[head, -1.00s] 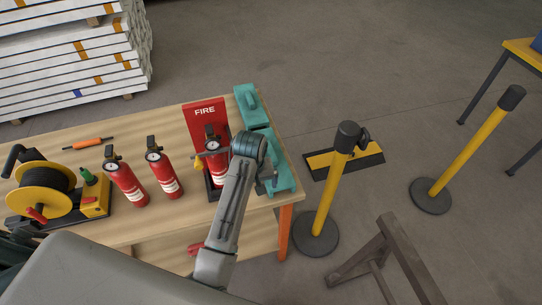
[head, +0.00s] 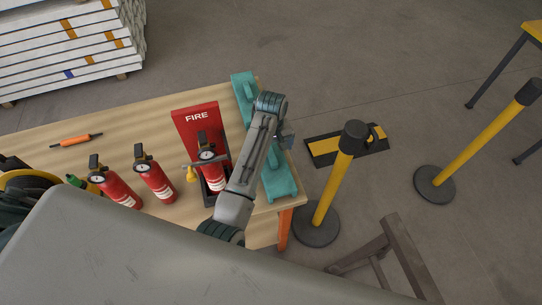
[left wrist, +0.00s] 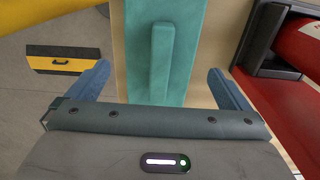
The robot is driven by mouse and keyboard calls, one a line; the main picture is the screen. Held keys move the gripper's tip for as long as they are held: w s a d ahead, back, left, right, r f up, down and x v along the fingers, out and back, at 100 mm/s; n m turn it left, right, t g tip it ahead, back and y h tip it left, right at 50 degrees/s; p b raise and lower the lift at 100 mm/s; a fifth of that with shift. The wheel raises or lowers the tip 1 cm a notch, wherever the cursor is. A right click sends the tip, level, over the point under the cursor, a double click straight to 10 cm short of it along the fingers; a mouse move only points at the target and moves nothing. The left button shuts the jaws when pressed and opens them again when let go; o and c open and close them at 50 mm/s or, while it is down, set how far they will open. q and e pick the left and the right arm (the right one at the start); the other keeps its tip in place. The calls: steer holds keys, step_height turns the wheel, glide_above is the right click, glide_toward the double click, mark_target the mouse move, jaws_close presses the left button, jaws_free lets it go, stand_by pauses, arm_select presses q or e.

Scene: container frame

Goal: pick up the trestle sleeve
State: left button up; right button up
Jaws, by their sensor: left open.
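The teal piece that I take for the trestle sleeve lies along the right end of the wooden table. In the head view its far part (head: 243,88) and near part (head: 280,184) show on either side of my arm. The arm hides the middle, so I cannot tell whether it is one piece or two. My left gripper (head: 287,139) is over this teal strip, partly hidden by its own wrist. In the left wrist view the gripper (left wrist: 162,88) is open, with a finger on each side of the teal piece's raised rib (left wrist: 161,62). Nothing is held.
A red fire stand (head: 190,125) with an extinguisher (head: 211,170) is close left of my arm. A yellow post (head: 333,185) stands right of the table. A brown frame (head: 405,260) is on the floor.

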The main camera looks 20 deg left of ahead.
mark_target(271, 157)
arm_select(q)
steer(key=shift+f, duration=0.55)
steer(key=f+p, duration=0.1)
steer(key=f, duration=0.2)
steer(key=f+p, duration=0.1)
steer(key=shift+w+a+f+p, duration=0.15)
steer(key=shift+w+f+p, duration=0.1)
steer(key=shift+p, duration=0.1)
steer(key=shift+f, duration=0.3)
steer(key=shift+c, duration=0.2)
steer(key=c, duration=0.7)
steer(key=shift+c, duration=0.5)
arm_select(e)
steer(key=r, duration=0.1)
steer(key=w+r, duration=0.1)
steer(key=shift+a+r, duration=0.2)
steer(key=shift+r, duration=0.2)
arm_select(q)
steer(key=shift+r, duration=0.1)
arm_select(e)
steer(key=shift+d, duration=0.15)
